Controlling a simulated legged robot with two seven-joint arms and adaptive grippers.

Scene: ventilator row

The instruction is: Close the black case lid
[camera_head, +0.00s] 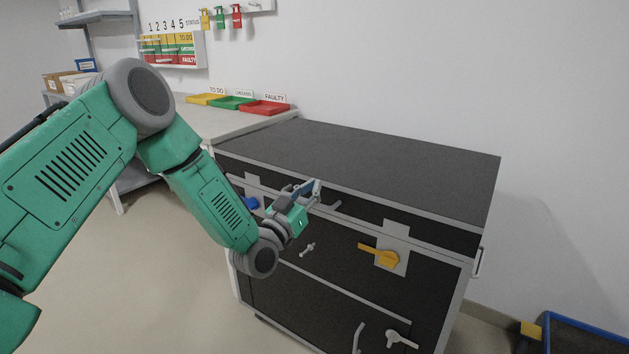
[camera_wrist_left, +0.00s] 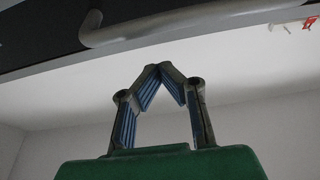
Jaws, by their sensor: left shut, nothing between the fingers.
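The large black case (camera_head: 370,152) with grey edges stands in the middle of the head view. Its black lid (camera_head: 400,163) lies flat across the top and looks down; I cannot tell whether it is fully seated. My left gripper (camera_head: 313,188) is at the upper front of the case, near the lid's front edge. It is shut and empty, its fingertips together in the wrist view (camera_wrist_left: 160,70). A grey bar handle (camera_wrist_left: 190,22) on a dark surface crosses above the fingertips there, apart from them. My right gripper is out of view.
The case front has a yellow latch (camera_head: 383,256), a blue latch (camera_head: 250,203) partly behind my arm, and grey handles. A bench (camera_head: 215,121) with yellow, green and red trays (camera_head: 263,107) stands behind left. A blue-rimmed bin (camera_head: 585,325) is at lower right.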

